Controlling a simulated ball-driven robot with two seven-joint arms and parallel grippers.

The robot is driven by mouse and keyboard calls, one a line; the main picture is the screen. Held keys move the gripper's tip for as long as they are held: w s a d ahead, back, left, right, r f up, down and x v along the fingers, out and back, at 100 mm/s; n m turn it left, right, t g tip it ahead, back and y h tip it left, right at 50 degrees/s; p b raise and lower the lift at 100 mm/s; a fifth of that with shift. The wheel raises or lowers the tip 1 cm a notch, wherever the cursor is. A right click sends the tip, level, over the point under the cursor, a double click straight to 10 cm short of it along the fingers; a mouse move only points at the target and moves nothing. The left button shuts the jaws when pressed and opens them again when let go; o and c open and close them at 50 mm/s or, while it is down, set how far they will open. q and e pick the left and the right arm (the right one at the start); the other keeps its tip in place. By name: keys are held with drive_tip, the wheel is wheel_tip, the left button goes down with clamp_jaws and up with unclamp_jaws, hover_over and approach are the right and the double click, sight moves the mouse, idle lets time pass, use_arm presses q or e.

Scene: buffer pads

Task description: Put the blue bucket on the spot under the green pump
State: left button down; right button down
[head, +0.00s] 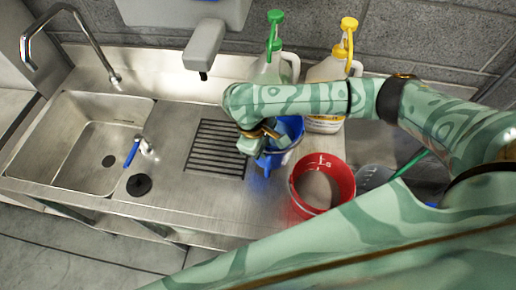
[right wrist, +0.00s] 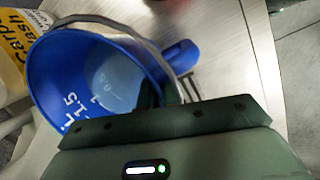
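The blue bucket (head: 291,127) stands in front of the green-pump jug (head: 275,67), partly hidden by my right arm. In the right wrist view the bucket (right wrist: 52,75) shows its open mouth, white volume marks and wire handle. My right gripper (head: 264,138) is at the bucket's left rim, with part of it reaching over the mouth. The wrist view shows a dark finger against the inner wall; whether the fingers press on the rim is unclear. The spot under the green pump is hidden by my arm. My left gripper is not in view.
A yellow-pump jug (head: 334,72) stands right of the green one. A red bucket (head: 322,185) and a clear one (head: 372,178) stand nearby. A drain grate (head: 217,148) and sink (head: 95,142) lie left. A dispenser (head: 204,46) hangs above the counter.

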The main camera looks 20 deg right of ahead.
drive_tip(key=b+x, duration=0.2)
drive_tip(key=x, duration=0.1)
drive_tip(key=shift+w+a+f, duration=0.2)
drive_tip(key=shift+f, duration=0.1)
drive_tip(key=shift+r, duration=0.1)
drive_tip(key=c, duration=1.6)
unclamp_jaws()
drive_tip(key=p+v, duration=0.5)
drive_tip(key=v, duration=0.7)
drive_tip(key=shift+s+p, duration=0.15)
drive_tip(key=shift+p, duration=0.2)
